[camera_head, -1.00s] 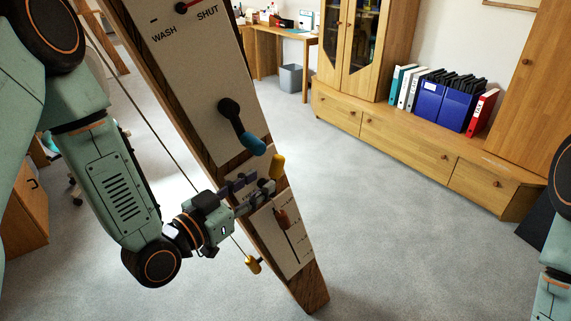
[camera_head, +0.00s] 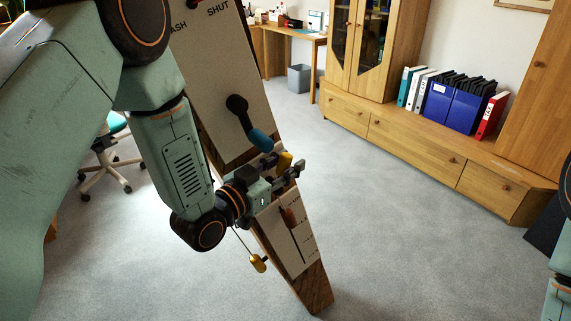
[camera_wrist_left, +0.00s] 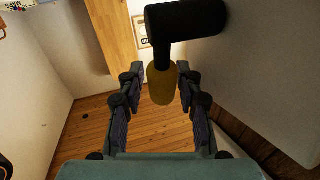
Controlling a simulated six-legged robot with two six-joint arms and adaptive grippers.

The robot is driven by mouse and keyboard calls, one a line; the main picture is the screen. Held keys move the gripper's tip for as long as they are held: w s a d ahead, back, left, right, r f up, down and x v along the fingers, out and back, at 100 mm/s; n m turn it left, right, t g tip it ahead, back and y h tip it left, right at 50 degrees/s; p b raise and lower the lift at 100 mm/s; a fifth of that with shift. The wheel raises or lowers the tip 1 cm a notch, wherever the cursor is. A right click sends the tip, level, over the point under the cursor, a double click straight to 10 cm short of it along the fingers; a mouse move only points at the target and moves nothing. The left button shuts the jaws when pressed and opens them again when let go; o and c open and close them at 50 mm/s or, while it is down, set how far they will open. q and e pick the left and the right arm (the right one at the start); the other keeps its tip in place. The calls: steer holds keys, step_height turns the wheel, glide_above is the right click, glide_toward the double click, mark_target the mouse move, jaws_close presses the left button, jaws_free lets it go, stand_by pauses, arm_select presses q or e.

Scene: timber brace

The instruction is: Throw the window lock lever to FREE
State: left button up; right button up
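A lever with a black arm and yellow grip (camera_head: 285,160) stands out from the timber post's lower plate. It shows close up in the left wrist view, where the yellow grip (camera_wrist_left: 162,86) hangs from a black bent arm. My left gripper (camera_head: 290,171) is at this lever. In the wrist view its two fingers are apart, one on each side of the yellow grip, with small gaps visible. The lever's own label and the word FREE cannot be read. My right gripper is out of view; only a bit of that arm shows at the right edge.
The post (camera_head: 318,290) leans across the middle. A black lever with a blue grip (camera_head: 258,140) is just above, a red-brown slider handle (camera_head: 289,217) just below. A yellow pull weight (camera_head: 258,263) hangs on a cord. Open carpet lies right, before a cabinet (camera_head: 410,145).

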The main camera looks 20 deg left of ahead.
arm_select(q)
steer(key=shift+a, duration=0.1)
steer(key=shift+c, duration=0.3)
steer(key=shift+a, duration=0.1)
steer(key=c, duration=0.3)
jaws_close()
